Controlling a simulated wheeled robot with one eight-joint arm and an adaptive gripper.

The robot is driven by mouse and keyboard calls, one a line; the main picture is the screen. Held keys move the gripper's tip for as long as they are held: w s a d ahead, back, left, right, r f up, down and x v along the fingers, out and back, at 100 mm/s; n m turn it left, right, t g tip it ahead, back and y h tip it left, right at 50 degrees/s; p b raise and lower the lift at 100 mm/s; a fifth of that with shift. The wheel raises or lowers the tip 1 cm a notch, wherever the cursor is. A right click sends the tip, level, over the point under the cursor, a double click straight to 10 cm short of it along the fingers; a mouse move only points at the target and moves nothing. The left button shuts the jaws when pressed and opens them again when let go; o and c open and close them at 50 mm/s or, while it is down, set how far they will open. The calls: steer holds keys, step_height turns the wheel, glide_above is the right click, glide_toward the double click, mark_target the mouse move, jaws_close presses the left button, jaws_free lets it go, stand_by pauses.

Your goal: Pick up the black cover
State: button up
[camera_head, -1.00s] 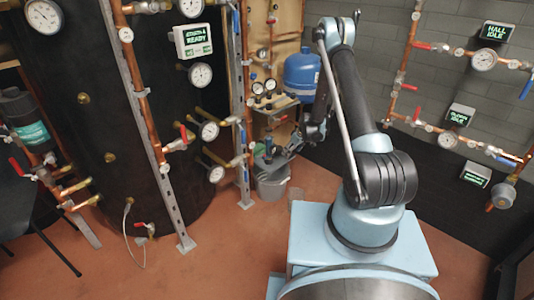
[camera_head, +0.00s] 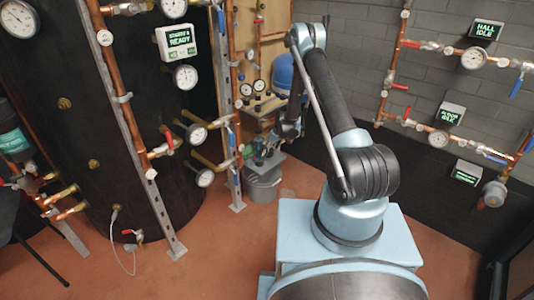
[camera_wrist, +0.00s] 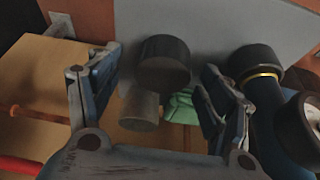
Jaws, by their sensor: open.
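A dark, round, short cylinder that looks like the black cover (camera_wrist: 165,63) shows in the wrist view, between and beyond my fingertips. A grey-brown cylinder (camera_wrist: 139,108) shows just below it in the picture. My gripper (camera_wrist: 158,82) is open, with one finger on each side of the cover and no visible grip on it. In the head view my gripper (camera_head: 264,151) is small and far off, by the wooden panel above the grey bucket. I cannot make out the cover there.
A black-topped fitting with a brass ring (camera_wrist: 256,64) and a round gauge (camera_wrist: 304,116) stand close to the right finger. A green item (camera_wrist: 181,106) lies behind. The grey bucket (camera_head: 262,187) stands on the floor. A large black tank (camera_head: 95,130) with pipes is at left.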

steer(key=shift+a+f, duration=0.3)
steer(key=shift+f, duration=0.2)
steer(key=shift+a, duration=0.1)
steer(key=c, duration=0.9)
steer(key=shift+r, duration=0.1)
steer(key=shift+c, duration=0.2)
